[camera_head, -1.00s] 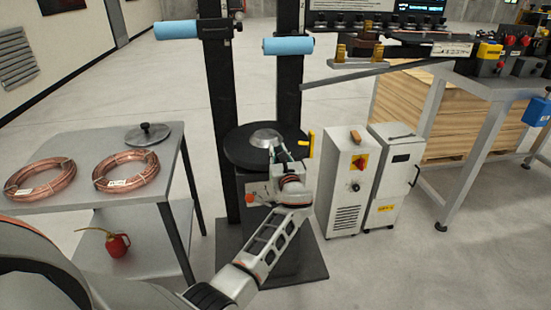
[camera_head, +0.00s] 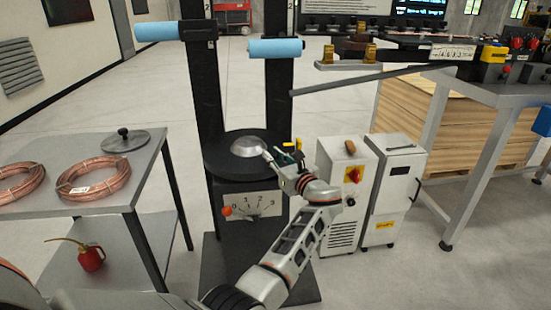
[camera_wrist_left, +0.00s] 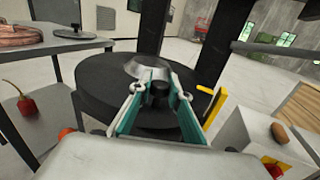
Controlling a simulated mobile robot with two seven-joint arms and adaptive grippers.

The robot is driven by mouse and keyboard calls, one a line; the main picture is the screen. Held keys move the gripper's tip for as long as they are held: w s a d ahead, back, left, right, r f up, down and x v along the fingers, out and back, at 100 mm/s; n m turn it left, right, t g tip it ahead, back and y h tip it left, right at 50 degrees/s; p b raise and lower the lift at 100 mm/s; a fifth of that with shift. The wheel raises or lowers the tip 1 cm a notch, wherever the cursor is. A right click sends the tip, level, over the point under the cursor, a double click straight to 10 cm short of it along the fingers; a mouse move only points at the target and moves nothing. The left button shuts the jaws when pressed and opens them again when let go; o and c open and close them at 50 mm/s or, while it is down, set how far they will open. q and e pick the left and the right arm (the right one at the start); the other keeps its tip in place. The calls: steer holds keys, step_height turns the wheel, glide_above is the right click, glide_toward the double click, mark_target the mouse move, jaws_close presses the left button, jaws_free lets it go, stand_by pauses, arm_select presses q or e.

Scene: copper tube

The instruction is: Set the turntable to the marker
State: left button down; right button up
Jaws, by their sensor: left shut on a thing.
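The turntable is a black round disc (camera_head: 217,160) with a silver dome (camera_head: 247,147) at its centre, on a dark stand. A yellow marker (camera_head: 299,145) stands at its right edge; it also shows in the wrist view (camera_wrist_left: 214,106). My left gripper (camera_head: 268,154) reaches over the disc's right front part. In the wrist view its teal-lined fingers (camera_wrist_left: 160,92) are shut on a dark upright peg (camera_wrist_left: 160,90) on the disc, in front of the dome. The peg's lower part is hard to make out. My right gripper is not in view.
A dial plate (camera_head: 255,205) numbered 0 to 3 and an orange knob (camera_head: 226,211) are below the disc. Two dark posts carry blue rollers (camera_head: 276,48). White cabinets (camera_head: 343,195) stand close on the right. A table (camera_head: 110,190) with copper coils (camera_head: 95,182) is left.

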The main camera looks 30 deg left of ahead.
arm_select(q)
steer(key=shift+w, duration=0.1)
stand_by(0.3)
steer(key=c, duration=1.9)
jaws_free()
step_height(320, 180, up, 10)
steer(key=shift+r, duration=0.1)
